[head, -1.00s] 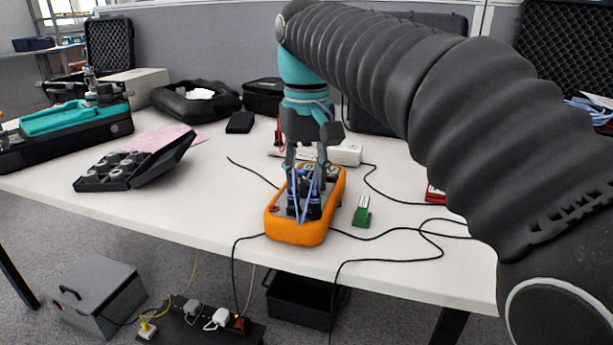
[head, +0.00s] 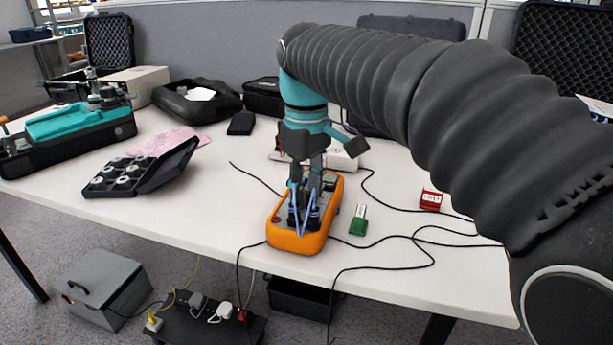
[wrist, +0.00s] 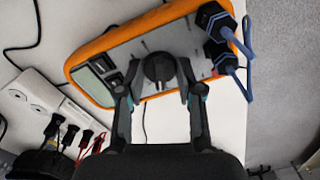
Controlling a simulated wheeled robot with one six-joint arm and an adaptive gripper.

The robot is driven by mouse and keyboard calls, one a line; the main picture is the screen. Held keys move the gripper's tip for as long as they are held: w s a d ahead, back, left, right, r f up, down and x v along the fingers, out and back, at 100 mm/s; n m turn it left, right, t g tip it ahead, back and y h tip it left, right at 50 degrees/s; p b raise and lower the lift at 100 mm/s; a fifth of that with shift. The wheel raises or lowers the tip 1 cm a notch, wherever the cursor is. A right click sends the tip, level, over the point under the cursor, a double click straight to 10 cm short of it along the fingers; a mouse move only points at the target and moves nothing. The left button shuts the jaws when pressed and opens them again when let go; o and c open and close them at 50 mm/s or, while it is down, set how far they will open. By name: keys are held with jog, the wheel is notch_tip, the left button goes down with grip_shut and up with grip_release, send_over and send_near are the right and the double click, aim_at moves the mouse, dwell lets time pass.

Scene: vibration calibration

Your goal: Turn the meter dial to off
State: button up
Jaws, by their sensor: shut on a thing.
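The orange meter (head: 297,241) lies on the white table in the head view, and its grey face shows in the wrist view (wrist: 128,72). Its black round dial (wrist: 158,71) sits mid-face in the wrist view, between my fingertips. My gripper (wrist: 158,90) is shut on the dial, with one finger at each side. In the head view my gripper (head: 306,190) reaches down onto the meter. Black plugs with blue leads (wrist: 216,32) stand in the meter's near end. The dial is hidden in the head view, and I cannot read its setting.
A green block (head: 358,222) and a red block (head: 431,200) lie right of the meter. Black cables (head: 415,238) cross the table there. A black case of round weights (head: 120,175) lies open at left. A white power strip (wrist: 40,98) is beside the meter.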

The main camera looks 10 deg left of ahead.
jog(key=shift+n+p, duration=0.65)
jog(key=shift+n, duration=0.45)
jog(key=o, duration=1.2)
notch_tip(320, 180, up, 12)
jog(key=shift+f, duration=0.1)
